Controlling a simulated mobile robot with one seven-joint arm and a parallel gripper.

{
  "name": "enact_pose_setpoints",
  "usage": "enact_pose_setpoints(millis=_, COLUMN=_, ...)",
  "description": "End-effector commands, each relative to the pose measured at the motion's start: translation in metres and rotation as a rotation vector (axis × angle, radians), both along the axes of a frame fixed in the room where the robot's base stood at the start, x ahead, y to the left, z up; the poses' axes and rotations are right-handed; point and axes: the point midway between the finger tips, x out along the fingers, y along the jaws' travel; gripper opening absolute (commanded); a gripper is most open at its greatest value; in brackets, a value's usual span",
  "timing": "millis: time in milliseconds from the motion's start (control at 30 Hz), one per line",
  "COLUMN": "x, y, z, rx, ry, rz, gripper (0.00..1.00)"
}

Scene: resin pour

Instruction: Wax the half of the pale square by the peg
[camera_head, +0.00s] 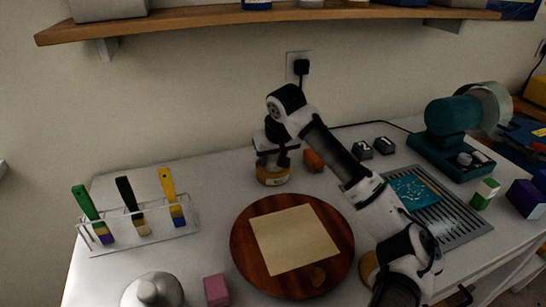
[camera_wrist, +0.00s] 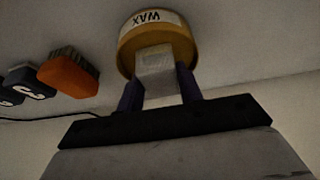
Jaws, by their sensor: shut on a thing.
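The pale square (camera_head: 293,238) lies flat on a round wooden board (camera_head: 248,262). A small brown piece (camera_head: 318,276) sits at the board's front edge, near the square's front right corner; I cannot tell if it is the peg. The wax tin (camera_head: 272,177), amber with a white label, stands at the back of the table; it also shows in the wrist view (camera_wrist: 158,40) with the word WAX. My gripper (camera_wrist: 160,80) is shut on a pale grey block-like piece (camera_wrist: 155,70), whose far end is at the tin. I cannot tell if it touches the wax.
An orange brush (camera_head: 314,160) and two dark numbered blocks (camera_head: 361,149) stand right of the tin. A clear rack (camera_head: 150,232) holds brushes at the left. A pink block (camera_head: 216,290) and a metal pot (camera_head: 153,290) are in front. A teal machine (camera_head: 455,130) stands at the right.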

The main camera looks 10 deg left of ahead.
Motion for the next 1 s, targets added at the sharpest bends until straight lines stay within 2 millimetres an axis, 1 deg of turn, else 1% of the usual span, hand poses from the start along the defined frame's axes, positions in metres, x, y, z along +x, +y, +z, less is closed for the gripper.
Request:
enact_pose_setpoints(millis=33, x=-0.001, y=0.0, z=-0.003, rx=-0.003, ry=0.007, rz=0.002, gripper=0.18)
enact_pose_setpoints(millis=167, x=-0.001, y=0.0, z=0.003, rx=-0.003, ry=0.007, rz=0.002, gripper=0.18)
enact_pose_setpoints(millis=900, x=0.0, y=0.0, z=0.065, rx=0.0, ry=0.003, rz=0.001, gripper=0.18)
enact_pose_setpoints(millis=1000, x=-0.001, y=0.0, z=0.07, rx=0.0, ry=0.003, rz=0.001, gripper=0.18)
